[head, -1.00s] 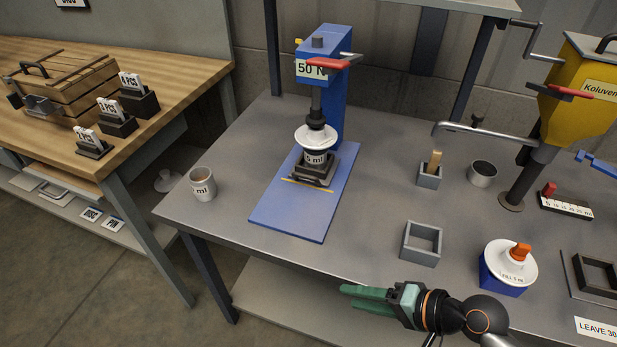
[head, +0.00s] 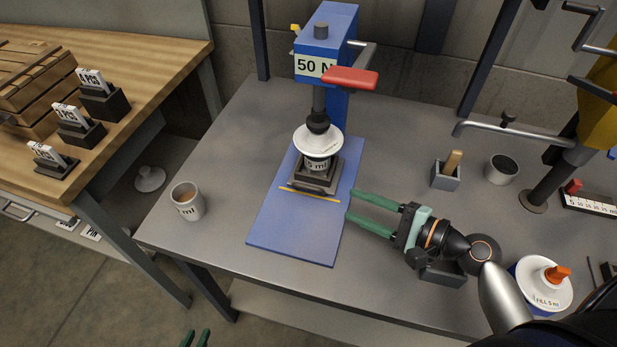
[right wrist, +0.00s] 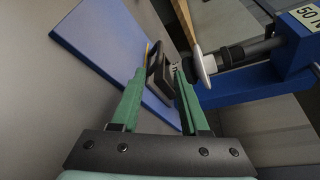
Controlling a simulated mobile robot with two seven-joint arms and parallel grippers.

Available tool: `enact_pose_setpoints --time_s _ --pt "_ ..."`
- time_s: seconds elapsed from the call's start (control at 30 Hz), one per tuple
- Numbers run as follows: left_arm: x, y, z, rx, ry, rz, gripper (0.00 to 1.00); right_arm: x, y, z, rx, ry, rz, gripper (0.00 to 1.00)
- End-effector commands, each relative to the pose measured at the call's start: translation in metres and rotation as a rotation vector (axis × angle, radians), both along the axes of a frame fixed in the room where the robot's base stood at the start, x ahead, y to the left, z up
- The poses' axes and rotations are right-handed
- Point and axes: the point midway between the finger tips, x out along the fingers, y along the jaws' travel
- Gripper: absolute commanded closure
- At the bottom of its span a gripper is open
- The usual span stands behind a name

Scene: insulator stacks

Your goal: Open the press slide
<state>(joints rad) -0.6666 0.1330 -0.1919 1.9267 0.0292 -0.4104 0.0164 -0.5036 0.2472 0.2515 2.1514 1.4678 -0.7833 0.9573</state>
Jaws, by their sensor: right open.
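The blue press (head: 335,22), labelled 50 N, stands on the bench with a red lever handle (head: 350,78). The dark press slide (head: 316,181) sits on its blue base plate (head: 290,235), holding a cup marked ml under a white disc (head: 318,143). The ram's black tip meets the top of the disc. My right gripper (head: 350,205) is open and empty, just right of the base plate, pointing toward the slide. In the right wrist view the slide (right wrist: 158,72) shows beyond the fingers, apart from them.
A mug (head: 187,203) stands near the bench's left edge. A small square holder (head: 446,177), a dark cup (head: 501,169) and a white-topped blue container (head: 543,285) are to the right. The bench in front of the base plate is clear.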

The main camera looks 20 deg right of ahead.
Motion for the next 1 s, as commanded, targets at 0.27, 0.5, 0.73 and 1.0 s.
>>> enact_pose_setpoints --time_s 0.27,0.5,0.73,1.0 --pt "-0.007 0.002 0.002 0.002 0.009 0.004 0.73 0.042 0.031 -0.009 0.005 -0.003 -0.001 0.55" --pt "-0.006 0.004 0.003 0.004 0.005 0.008 0.73 0.075 0.057 -0.019 0.003 -0.002 0.0 0.55" --pt "-0.006 0.005 0.003 0.005 0.007 0.008 0.73 0.09 0.067 -0.024 0.0 -0.001 0.0 0.55" --pt "-0.006 0.005 0.003 0.005 0.007 0.008 0.73 0.091 0.068 -0.024 -0.001 -0.001 0.0 0.55"
